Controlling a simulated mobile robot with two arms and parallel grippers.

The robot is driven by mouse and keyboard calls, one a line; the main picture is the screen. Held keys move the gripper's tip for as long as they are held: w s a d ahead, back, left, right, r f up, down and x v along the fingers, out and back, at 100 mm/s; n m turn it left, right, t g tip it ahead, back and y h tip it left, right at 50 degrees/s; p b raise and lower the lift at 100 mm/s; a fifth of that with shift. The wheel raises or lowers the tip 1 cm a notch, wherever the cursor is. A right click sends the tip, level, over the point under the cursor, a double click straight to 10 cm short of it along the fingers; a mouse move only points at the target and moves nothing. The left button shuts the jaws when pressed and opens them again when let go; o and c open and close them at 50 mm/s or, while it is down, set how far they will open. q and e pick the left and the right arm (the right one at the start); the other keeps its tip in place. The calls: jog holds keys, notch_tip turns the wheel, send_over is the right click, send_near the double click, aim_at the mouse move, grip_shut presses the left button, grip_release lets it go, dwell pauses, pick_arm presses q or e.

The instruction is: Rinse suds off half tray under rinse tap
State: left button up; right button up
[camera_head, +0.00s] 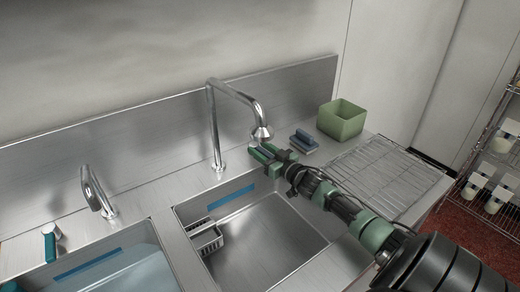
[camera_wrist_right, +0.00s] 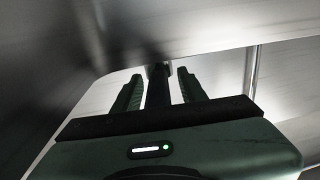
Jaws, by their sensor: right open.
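The rinse tap (camera_head: 214,125) is a tall chrome spout that bends over the back of the right basin (camera_head: 275,245). Its nozzle (camera_head: 262,133) points down, and no water stream shows. My right gripper (camera_head: 260,152) is just below and beside the nozzle; I cannot tell whether they touch. In the right wrist view its two green fingers (camera_wrist_right: 160,85) are apart, with a dark narrow shape between them that I cannot identify. I cannot make out the half tray or any suds in either view. My left gripper is not in view.
The left basin (camera_head: 120,270) holds water beneath a shorter tap (camera_head: 95,190). A grey caddy (camera_head: 205,236) hangs in the right basin. A blue-grey block (camera_head: 304,140), a green bin (camera_head: 341,119) and a wire rack (camera_head: 390,170) are on the right of the counter.

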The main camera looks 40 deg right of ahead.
jog(key=s, duration=0.7)
jog(key=shift+s, duration=0.2)
